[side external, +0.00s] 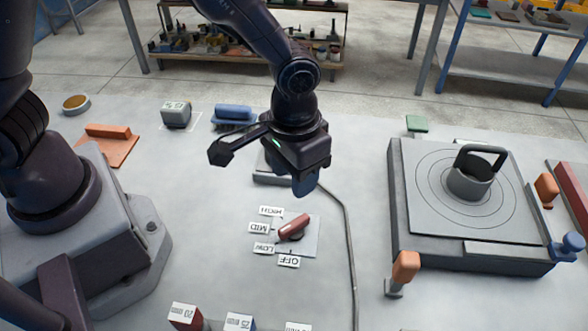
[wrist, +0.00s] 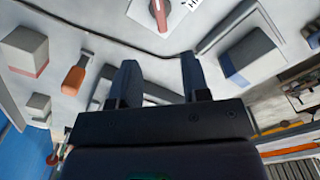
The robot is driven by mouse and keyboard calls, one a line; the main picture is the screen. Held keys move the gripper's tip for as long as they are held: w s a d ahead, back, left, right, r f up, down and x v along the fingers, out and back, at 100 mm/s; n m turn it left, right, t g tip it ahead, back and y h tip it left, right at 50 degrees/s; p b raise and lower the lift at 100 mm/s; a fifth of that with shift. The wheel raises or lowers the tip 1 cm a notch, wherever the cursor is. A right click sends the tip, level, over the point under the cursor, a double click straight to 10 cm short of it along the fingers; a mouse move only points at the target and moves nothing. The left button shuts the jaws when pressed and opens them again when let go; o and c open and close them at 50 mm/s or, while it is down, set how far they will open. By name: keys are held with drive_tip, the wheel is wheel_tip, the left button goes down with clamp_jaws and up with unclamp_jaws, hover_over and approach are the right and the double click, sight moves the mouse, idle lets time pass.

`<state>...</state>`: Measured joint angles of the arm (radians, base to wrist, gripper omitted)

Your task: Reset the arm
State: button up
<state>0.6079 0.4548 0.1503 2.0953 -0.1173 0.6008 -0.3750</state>
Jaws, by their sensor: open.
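My gripper (wrist: 158,82) is open and empty in the wrist view, its two dark fingers apart with grey table surface beyond them. In the side external view my gripper (side external: 305,185) hangs pointing down above the table, behind the red dial knob. The red knob (side external: 294,227) sits on a pale plate with labels HIGH, MID, LOW and OFF around its left and lower side. The knob also shows at the top of the wrist view (wrist: 160,12). My gripper appears clear of the knob. A grey block lies partly hidden behind my gripper.
A grey mould panel (side external: 400,215) with a round handled lid (side external: 468,182) and orange clamps (side external: 405,266) stands at right. A cable (side external: 350,240) crosses the table. A blue brush (side external: 234,113), grey block (side external: 176,114) and orange float (side external: 108,131) lie at back left. Labelled blocks (side external: 185,316) line the front.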

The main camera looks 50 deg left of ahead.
drive_tip(key=s+a+r+t, duration=0.2)
drive_tip(key=s+a+r, duration=0.3)
drive_tip(key=a+r, duration=0.3)
drive_tip(key=s+a+r+t, duration=0.3)
drive_tip(key=s+a+r, duration=0.3)
drive_tip(key=r, duration=0.6)
drive_tip(key=shift+a+r+t, duration=0.3)
drive_tip(key=shift+a+r, duration=0.05)
drive_tip(key=shift+a, duration=0.6)
